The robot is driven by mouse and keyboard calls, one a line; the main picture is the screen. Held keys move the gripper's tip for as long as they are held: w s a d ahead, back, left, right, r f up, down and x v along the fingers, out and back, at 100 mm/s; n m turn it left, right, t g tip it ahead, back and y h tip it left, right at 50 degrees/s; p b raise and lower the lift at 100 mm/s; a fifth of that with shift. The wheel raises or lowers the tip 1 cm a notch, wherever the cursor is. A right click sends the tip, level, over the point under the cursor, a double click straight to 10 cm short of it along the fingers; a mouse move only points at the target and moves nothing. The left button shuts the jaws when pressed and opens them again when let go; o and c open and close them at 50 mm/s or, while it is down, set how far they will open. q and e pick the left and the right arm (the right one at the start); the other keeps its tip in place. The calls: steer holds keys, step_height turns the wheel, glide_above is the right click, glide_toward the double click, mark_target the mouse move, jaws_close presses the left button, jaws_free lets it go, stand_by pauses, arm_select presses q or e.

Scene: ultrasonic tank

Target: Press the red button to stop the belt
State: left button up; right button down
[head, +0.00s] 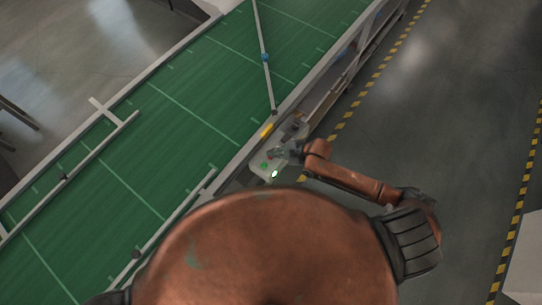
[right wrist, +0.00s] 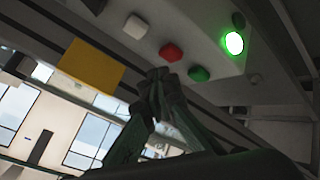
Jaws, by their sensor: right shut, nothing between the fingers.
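The red button (right wrist: 171,52) is a round knob on a pale control box, seen in the right wrist view between a white button (right wrist: 136,26) and a green button (right wrist: 199,73). My right gripper (right wrist: 160,76) is shut and empty, its fingertips just below the red button in that picture; I cannot tell whether they touch it. In the head view my right gripper (head: 281,153) is over the control box (head: 257,170) at the belt's edge and hides part of it. The green belt (head: 180,105) runs diagonally across the head view. My left gripper is not in view.
A lit green lamp (right wrist: 234,43) glows at the end of the box. A yellow patch (right wrist: 90,66) is on the frame beside it. A thin rail with a blue joint (head: 265,57) crosses the belt. Open floor (head: 440,110) with yellow-black tape lies to the right.

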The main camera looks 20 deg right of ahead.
steer(key=shift+f, duration=0.1)
stand_by(0.5)
steer(key=shift+f, duration=0.3)
steer(key=shift+f+b, duration=0.45)
steer(key=shift+f, duration=0.05)
stand_by(0.6)
steer(key=shift+r, duration=0.1)
steer(key=shift+r+p, duration=0.8)
step_height(320, 180, up, 5)
steer(key=p, duration=0.4)
steer(key=shift+r+p, duration=0.1)
steer(key=shift+p, duration=0.2)
